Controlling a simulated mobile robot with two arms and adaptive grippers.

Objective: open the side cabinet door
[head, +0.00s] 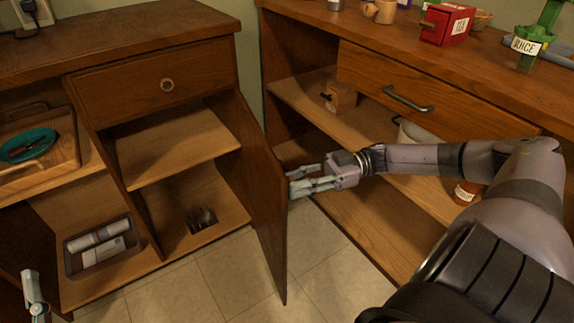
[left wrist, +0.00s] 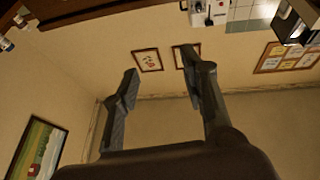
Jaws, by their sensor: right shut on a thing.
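The side cabinet door (head: 262,205) is a brown wooden panel in the head view. It stands swung out wide from the cabinet, and the two-shelf inside (head: 175,145) shows. My right gripper (head: 291,182) is at the outer side of the door, near its free edge, and is shut on it. Whether its fingers hold a handle or the door's edge is hidden. My left gripper (left wrist: 158,65) is open and empty in the left wrist view, with its fingers apart against the wall.
A drawer (head: 165,83) with a round knob sits above the open compartment. A dark item (head: 201,219) is on its bottom shelf. At left are a wooden tray (head: 60,165) and a dark tray (head: 72,270). Another counter with shelves (head: 350,115) stands right of the door. Tiled floor (head: 225,275) is clear below.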

